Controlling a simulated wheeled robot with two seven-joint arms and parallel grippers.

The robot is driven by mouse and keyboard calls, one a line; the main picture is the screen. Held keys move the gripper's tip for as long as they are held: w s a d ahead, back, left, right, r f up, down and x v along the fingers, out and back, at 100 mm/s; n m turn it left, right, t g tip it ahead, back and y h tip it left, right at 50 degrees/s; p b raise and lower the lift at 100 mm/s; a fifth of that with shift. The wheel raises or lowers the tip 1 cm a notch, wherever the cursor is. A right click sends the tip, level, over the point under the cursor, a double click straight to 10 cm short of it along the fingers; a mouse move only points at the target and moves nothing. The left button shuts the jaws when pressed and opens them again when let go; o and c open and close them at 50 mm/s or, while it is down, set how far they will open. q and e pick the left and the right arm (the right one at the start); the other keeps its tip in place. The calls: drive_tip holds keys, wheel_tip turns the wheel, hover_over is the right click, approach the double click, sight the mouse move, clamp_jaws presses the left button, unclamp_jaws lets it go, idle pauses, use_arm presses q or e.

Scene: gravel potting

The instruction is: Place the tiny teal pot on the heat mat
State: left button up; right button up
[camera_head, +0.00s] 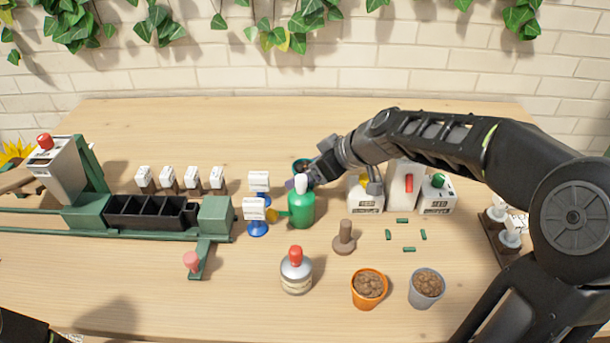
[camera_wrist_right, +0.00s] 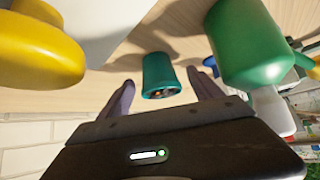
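The tiny teal pot (camera_head: 301,165) stands on the table behind the green bottle (camera_head: 301,210), partly hidden by my right gripper in the head view. In the right wrist view the teal pot (camera_wrist_right: 160,78) has dark contents. My right gripper (camera_wrist_right: 162,84) is open, with a finger on either side of the pot and visible gaps to it. In the head view the right gripper (camera_head: 298,181) is partly hidden behind the green bottle. I cannot make out a heat mat for certain.
The green bottle (camera_wrist_right: 248,45) stands close beside the right gripper. Labelled boxes (camera_head: 405,188) stand right of it, white-and-blue stands (camera_head: 256,212) to the left. Small green strips (camera_head: 409,249) frame a bare patch. Orange (camera_head: 369,301) and grey (camera_head: 426,302) pots stand in front.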

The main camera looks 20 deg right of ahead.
drive_tip(key=c, duration=1.4)
wheel_tip(320, 180, up, 10)
drive_tip(key=shift+r+p, duration=0.1)
drive_tip(key=shift+p, duration=0.8)
